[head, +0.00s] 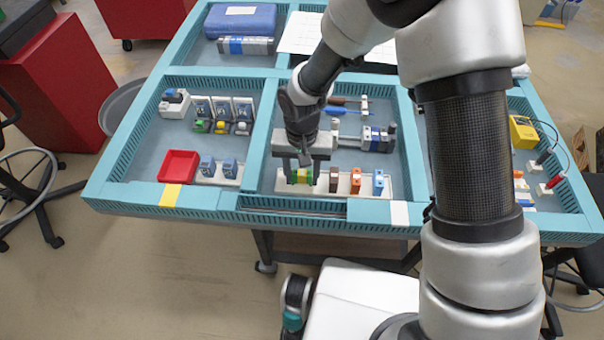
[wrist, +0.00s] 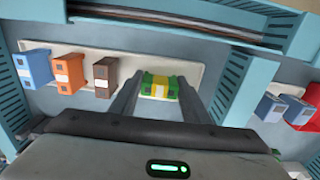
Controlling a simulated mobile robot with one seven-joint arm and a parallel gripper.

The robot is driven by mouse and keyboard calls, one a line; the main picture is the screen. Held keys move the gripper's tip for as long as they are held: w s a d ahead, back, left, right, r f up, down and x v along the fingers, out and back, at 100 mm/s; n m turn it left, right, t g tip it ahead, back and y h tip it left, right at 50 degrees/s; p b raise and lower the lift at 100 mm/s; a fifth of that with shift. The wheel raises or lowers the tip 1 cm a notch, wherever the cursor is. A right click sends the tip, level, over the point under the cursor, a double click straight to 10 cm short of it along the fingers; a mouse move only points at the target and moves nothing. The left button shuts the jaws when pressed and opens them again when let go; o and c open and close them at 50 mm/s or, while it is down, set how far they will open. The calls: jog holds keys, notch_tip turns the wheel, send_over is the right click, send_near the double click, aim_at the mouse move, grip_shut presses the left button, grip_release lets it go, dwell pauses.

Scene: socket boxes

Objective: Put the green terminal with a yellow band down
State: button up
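The green terminal with a yellow band (wrist: 159,86) is between the two fingers of my gripper (wrist: 158,90), which sit against its sides. In the head view the terminal (head: 301,176) is at the left end of a white rail (head: 343,185), low between the fingertips of my gripper (head: 301,172). My gripper points down and is shut on it. The terminal is over the rail, level with the terminals beside it. Whether its underside touches the rail is hidden.
Brown (head: 334,179), orange (head: 355,181) and blue (head: 378,182) terminals stand on the rail to the right. A divider (head: 258,130) separates this compartment from one with a red bin (head: 179,166) and blue parts. A screwdriver and grey device (head: 372,139) lie behind.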

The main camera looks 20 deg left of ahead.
aim_at(303, 173)
jog(key=o, duration=0.3)
notch_tip(303, 173, up, 13)
jog(key=shift+f+p, duration=0.2)
jog(key=shift+p, duration=0.3)
jog(key=d+r+m+t, duration=0.1)
jog(key=d+r+t, duration=0.2)
jog(key=d+r, duration=1.25)
jog(key=s+d+r+t, duration=0.1)
jog(key=s+d+r, duration=0.1)
jog(key=s+d, duration=0.1)
jog(key=s+d+r+m, duration=0.1)
jog(key=s+d, duration=0.3)
jog(key=d, duration=0.1)
jog(key=s+d+r+t, duration=0.1)
jog(key=s+d+r, duration=0.1)
jog(key=s+d, duration=0.2)
jog(key=shift+d+r+t, duration=0.1)
jog(key=shift+r+t, duration=0.2)
jog(key=shift+r, duration=0.05)
